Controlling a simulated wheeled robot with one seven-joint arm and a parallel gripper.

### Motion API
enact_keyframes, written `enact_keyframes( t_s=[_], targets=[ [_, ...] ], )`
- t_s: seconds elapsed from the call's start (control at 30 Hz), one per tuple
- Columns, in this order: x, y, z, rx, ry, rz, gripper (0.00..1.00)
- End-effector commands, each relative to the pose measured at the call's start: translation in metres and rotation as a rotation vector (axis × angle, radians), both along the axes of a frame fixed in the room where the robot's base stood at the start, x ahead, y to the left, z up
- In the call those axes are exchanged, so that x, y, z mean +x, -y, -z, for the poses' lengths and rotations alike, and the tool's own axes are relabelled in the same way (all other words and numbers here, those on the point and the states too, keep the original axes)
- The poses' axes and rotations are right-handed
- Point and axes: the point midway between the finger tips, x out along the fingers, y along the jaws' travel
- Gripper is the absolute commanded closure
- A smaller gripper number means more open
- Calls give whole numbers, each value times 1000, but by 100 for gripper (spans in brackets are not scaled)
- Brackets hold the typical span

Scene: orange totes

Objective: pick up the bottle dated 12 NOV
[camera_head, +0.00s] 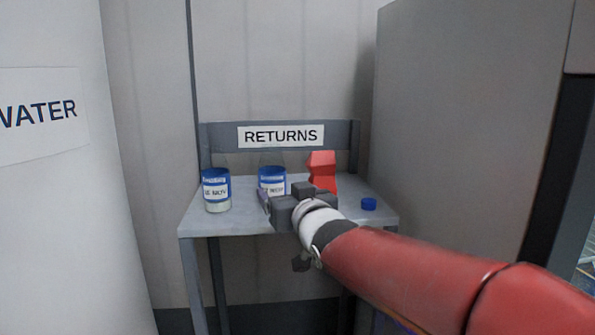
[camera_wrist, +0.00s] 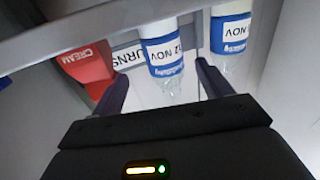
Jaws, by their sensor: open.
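Two clear bottles with blue-and-white labels stand on the grey shelf table (camera_head: 245,221). The middle bottle (camera_head: 272,174) is partly hidden by my gripper (camera_head: 285,201). In the wrist view the middle bottle (camera_wrist: 163,52) shows a label that seems to read 12 NOV, its first digit partly cut off. The left bottle (camera_head: 216,190) also has a NOV date, its digits unclear; it shows at the right of the wrist view (camera_wrist: 232,32). My gripper (camera_wrist: 160,88) is open and empty. Its fingers point toward the middle bottle, which appears between them; I cannot tell how far apart they are.
A red carton marked CREAM (camera_head: 322,168) stands right of the middle bottle, close behind my gripper. A blue cap-like object (camera_head: 369,204) lies at the table's right. A RETURNS sign (camera_head: 281,136) is on the back board. A grey cabinet (camera_head: 455,120) bounds the right side.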

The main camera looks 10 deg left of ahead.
Motion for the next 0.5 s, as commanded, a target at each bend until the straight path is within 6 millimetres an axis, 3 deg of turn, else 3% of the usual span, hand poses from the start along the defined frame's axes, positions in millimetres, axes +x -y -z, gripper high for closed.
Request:
enact_keyframes(
  t_s=[0.5],
  targets=[
    [54,-37,-6,1,2,-2,22]
  ],
)
